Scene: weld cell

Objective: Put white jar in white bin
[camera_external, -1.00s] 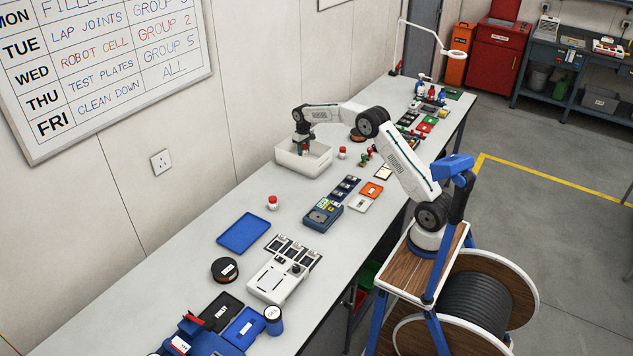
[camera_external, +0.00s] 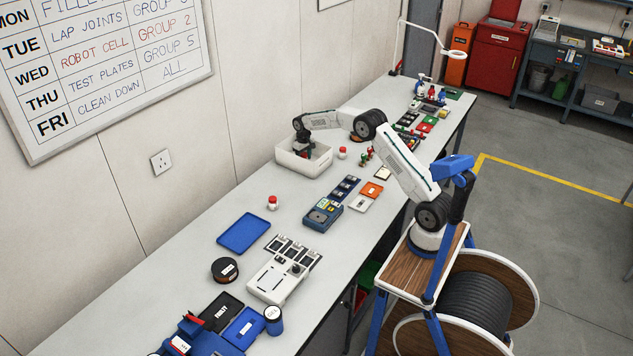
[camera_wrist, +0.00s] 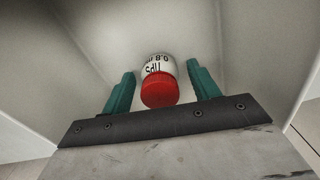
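The white bin (camera_external: 298,167) stands on the bench near the wall. My gripper (camera_external: 304,152) is down inside it, its fingertips partly hidden by the wall in the external view. In the wrist view, a white jar (camera_wrist: 158,65) with a red lid and a black-lettered label lies inside the bin. It is between the two green fingers of my gripper (camera_wrist: 162,88), with a visible gap on each side. My gripper is open.
Two more red-lidded white jars stand on the bench, one (camera_external: 342,153) just right of the bin, the other (camera_external: 272,203) nearer the camera. A blue tray (camera_external: 243,233) lies toward the front. The bench has free room between the bin and that tray.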

